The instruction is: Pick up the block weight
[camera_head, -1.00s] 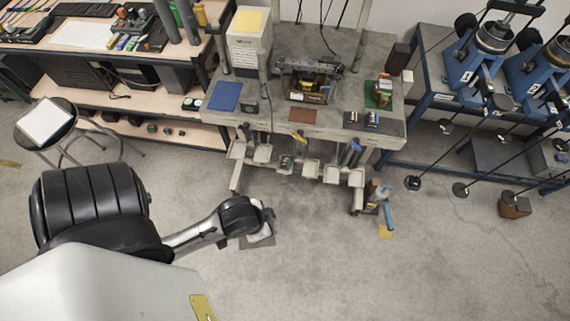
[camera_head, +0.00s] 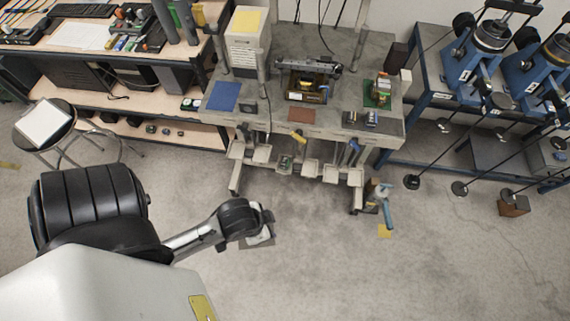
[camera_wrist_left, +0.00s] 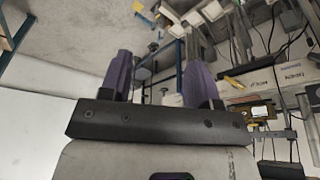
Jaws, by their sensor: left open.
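I cannot tell for certain which thing is the block weight. A brown block (camera_head: 514,206) with a dark top sits low at the right, by the lever rods. A dark brown upright block (camera_head: 397,56) stands at the back right of the grey bench. My left gripper (camera_wrist_left: 160,80) shows two purple fingers, apart with nothing between them. In the head view my left wrist (camera_head: 240,218) is over the floor in front of the bench, far from both blocks; its fingers are not clear there. My right gripper is out of view.
The grey bench (camera_head: 270,118) carries a blue mat (camera_head: 224,96) and a metal device (camera_head: 307,88). Blue lever frames (camera_head: 470,65) with long rods stand right. A stool (camera_head: 45,125) stands left. The floor right of my arm is mostly clear.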

